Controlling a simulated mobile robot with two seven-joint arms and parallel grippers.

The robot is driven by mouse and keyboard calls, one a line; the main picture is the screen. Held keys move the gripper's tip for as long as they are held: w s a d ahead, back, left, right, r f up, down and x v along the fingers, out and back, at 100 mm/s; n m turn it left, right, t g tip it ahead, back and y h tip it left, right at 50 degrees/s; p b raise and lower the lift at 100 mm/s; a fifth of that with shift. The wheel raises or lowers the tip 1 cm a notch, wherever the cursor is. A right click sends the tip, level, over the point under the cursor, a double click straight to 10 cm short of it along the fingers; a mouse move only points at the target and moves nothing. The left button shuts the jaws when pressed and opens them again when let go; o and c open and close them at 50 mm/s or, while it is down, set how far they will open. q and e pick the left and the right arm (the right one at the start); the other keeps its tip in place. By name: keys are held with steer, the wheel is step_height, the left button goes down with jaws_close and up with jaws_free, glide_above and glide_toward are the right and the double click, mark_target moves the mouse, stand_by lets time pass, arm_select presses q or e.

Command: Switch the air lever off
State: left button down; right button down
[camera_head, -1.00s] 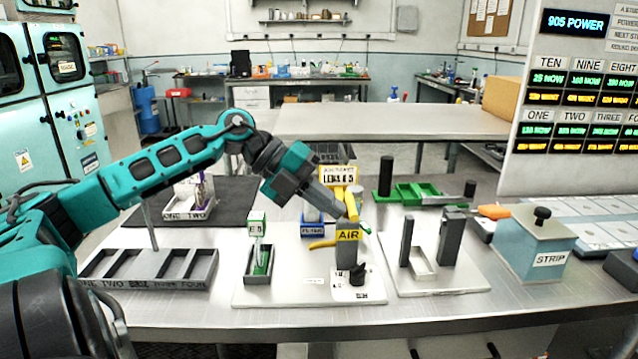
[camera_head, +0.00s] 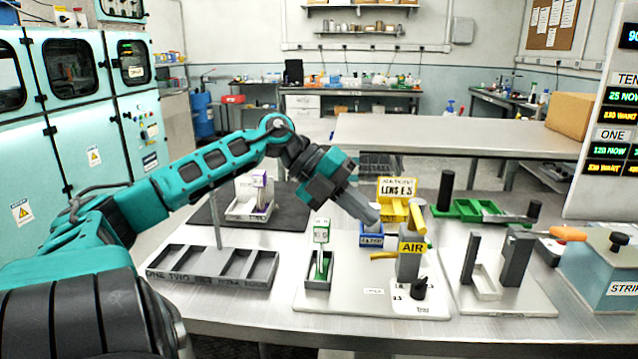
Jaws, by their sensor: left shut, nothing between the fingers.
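A grey post with a yellow AIR label (camera_head: 411,247) stands on a white board. A yellow bar (camera_head: 385,256) sticks out to the left from the post below the label. A second yellow piece (camera_head: 417,214) rises above the label, leaning slightly; I cannot tell which of the two is the lever's handle. My left gripper (camera_head: 374,220) is shut and empty, pointing down and right. In the picture it is left of the upper yellow piece and above the left bar, apparently touching neither. My right gripper is not in view.
A green-labelled holder (camera_head: 320,268) and a black knob (camera_head: 419,288) share the white board (camera_head: 350,300). A yellow bin (camera_head: 392,209) and blue bin (camera_head: 370,240) are close behind the gripper. A grey slotted tray (camera_head: 213,265) lies left. Dark uprights (camera_head: 516,258) stand right.

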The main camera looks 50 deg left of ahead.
arm_select(q)
steer(key=s+v, duration=0.1)
steer(key=v, duration=0.6)
steer(key=shift+s+r, duration=0.2)
steer(key=shift+d, duration=0.2)
